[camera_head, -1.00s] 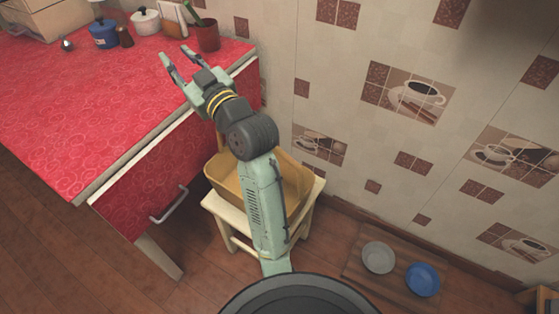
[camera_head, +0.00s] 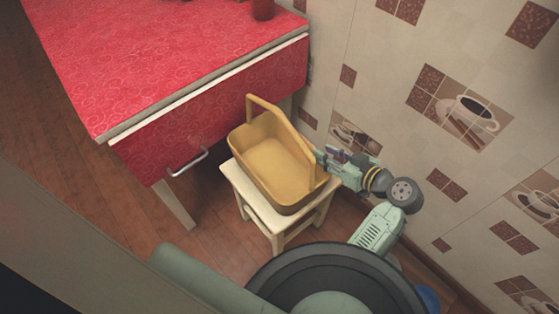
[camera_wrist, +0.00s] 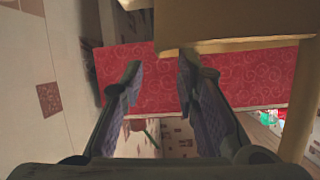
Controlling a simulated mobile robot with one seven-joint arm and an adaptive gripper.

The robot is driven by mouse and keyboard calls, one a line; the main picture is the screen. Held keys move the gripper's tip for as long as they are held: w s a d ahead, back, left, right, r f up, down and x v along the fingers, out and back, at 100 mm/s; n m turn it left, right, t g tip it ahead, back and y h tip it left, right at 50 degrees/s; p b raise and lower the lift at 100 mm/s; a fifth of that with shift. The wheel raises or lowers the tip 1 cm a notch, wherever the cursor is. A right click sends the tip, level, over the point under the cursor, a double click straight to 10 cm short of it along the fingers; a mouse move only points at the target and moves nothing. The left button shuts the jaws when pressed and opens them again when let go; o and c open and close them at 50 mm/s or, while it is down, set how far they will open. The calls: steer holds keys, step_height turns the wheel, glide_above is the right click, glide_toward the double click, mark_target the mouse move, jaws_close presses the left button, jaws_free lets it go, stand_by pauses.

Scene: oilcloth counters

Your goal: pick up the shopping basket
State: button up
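The shopping basket (camera_head: 270,162) is yellow-tan with a tall arched handle (camera_head: 290,132). It sits upright on a small cream stool (camera_head: 262,206). My gripper (camera_head: 323,158) is low at the basket's right side, close to the lower right end of the handle. In the wrist view my gripper (camera_wrist: 161,66) shows two fingers spread apart with nothing held between them. The tan basket (camera_wrist: 232,22) fills the upper right there, close to the right fingertip. I cannot tell whether that finger touches it.
A red-patterned counter (camera_head: 160,60) with a metal-handled drawer (camera_head: 190,163) stands left of and behind the stool. The tiled wall (camera_head: 440,50) is close on the arm's right. Brown floor (camera_head: 110,190) is open at the left.

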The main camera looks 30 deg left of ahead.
mark_target(313, 147)
steer(key=p+x, duration=0.1)
steer(key=x, duration=0.5)
steer(key=shift+w+a+f+p, duration=0.2)
steer(key=shift+p, duration=0.1)
jaws_close()
stand_by(0.9)
